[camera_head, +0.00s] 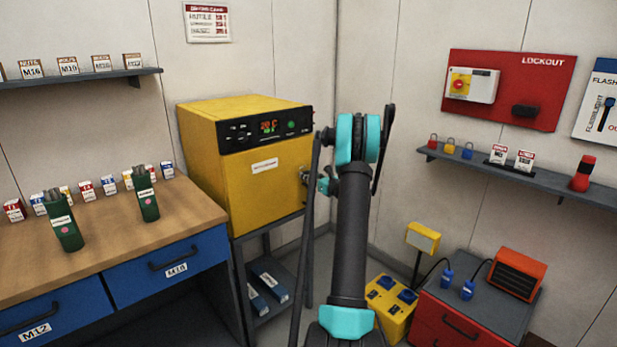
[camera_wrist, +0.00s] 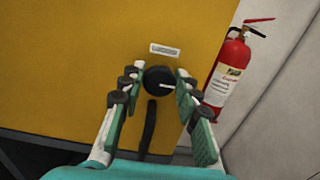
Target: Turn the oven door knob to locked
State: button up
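The yellow oven (camera_head: 262,185) stands against the back wall, its door shut. In the wrist view the round black door knob (camera_wrist: 158,81) is on the yellow door (camera_wrist: 75,75), with a white pointer line aimed right. My gripper (camera_wrist: 159,78) has one finger on each side of the knob, spread apart; whether the pads touch it is not clear. A black bar handle (camera_wrist: 149,128) hangs below the knob. A small label (camera_wrist: 165,50) is above it, too small to read. In the head view my gripper (camera_head: 317,182) is at the oven's right side, and my arm partly covers it.
A red fire extinguisher (camera_wrist: 228,72) stands close to the right of the door. The workbench (camera_head: 120,230) with green bottles is on the left. A yellow power box (camera_head: 388,305) and a red cabinet (camera_head: 465,318) stand at the lower right.

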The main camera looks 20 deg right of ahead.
jog(key=c, duration=0.3)
jog(key=shift+c, duration=0.2)
jog(key=n, duration=0.3)
jog(key=shift+a+n, duration=0.1)
jog(key=shift+n, duration=0.3)
jog(key=n, duration=0.4)
jog(key=shift+n, duration=0.3)
jog(key=n, duration=0.5)
jog(key=shift+s+a+f, duration=0.1)
jog(key=shift+f, duration=0.05)
jog(key=shift+n, duration=2.3)
jog(key=shift+f, duration=0.1)
jog(key=o, duration=1.1)
